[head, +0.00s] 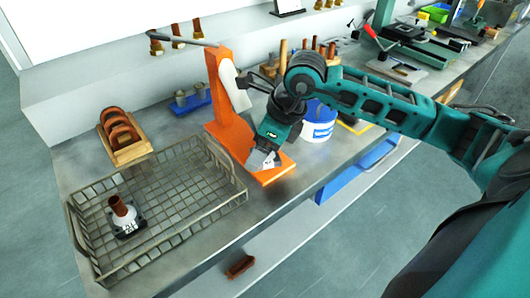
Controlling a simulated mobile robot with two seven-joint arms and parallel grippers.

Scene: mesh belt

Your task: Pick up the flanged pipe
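The flanged pipe (121,210) stands upright inside a wire mesh basket (215,218) at the left. It has a brown tube, a white lower part with dark markings and a dark square flange. My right gripper (264,160) points down just above the base of an orange stand (225,118), to the right of the basket and apart from the pipe. Its fingers are too small and partly overlapped to tell whether they are open. My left gripper is not in view.
A wooden rack (129,153) with brown rings stands behind the basket. A blue block (190,101) with grey pegs and a white-and-blue tub (318,122) are farther back. A brown piece (240,266) lies on a lower ledge.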

